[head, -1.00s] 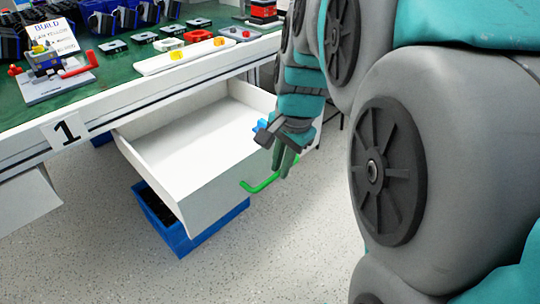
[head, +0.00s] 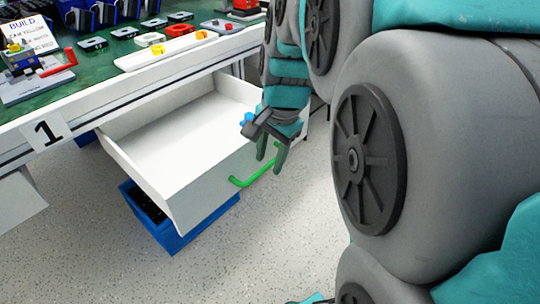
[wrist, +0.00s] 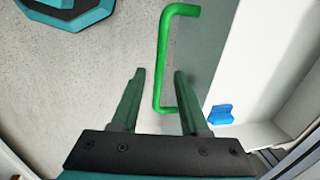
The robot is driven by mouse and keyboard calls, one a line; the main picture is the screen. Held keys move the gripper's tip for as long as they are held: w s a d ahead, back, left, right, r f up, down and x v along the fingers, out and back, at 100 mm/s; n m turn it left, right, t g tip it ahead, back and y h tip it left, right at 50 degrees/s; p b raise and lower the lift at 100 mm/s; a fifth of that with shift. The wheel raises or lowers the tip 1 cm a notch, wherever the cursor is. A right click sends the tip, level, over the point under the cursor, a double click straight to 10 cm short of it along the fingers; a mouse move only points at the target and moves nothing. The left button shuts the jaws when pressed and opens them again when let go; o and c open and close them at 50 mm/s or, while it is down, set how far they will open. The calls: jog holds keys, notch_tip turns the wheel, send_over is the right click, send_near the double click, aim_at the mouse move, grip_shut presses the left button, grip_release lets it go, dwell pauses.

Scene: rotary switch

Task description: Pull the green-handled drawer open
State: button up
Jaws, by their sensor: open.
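The drawer with the green handle is a white box (head: 185,140) under the bench, standing well out from it. Its green bar handle (head: 250,180) is on the front face. My gripper (head: 270,162) is at the right end of the handle, with its fingers pointing down and apart. In the wrist view the two fingers (wrist: 160,74) are open, and the green handle (wrist: 163,65) passes between them in the picture. I see no clear contact with either finger. Part of the drawer's right side is hidden behind my arm.
The bench top (head: 70,75) carries a sign, a device with a red lever (head: 62,62) and several small parts. A blue bin (head: 175,235) stands on the floor under the drawer. Speckled floor (head: 290,240) in front is clear.

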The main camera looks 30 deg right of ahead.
notch_tip(320, 180, up, 8)
jog(key=s, duration=0.1)
jog(key=shift+s+d+f, duration=0.2)
jog(key=shift+d, duration=0.05)
dwell(0.4)
jog(key=s+a+f+n+g+p, duration=0.2)
jog(key=s+a+f+n+p, duration=0.2)
jog(key=s+n, duration=0.3)
jog(key=s+a+f+n+g+p, duration=0.1)
jog(key=s+a+f+n+p, duration=0.3)
jog(key=s+a+n, duration=0.2)
jog(key=shift+s+f+n+g+h, duration=0.3)
jog(key=shift+s+n+g+h, duration=0.1)
jog(key=shift+s+n, duration=0.4)
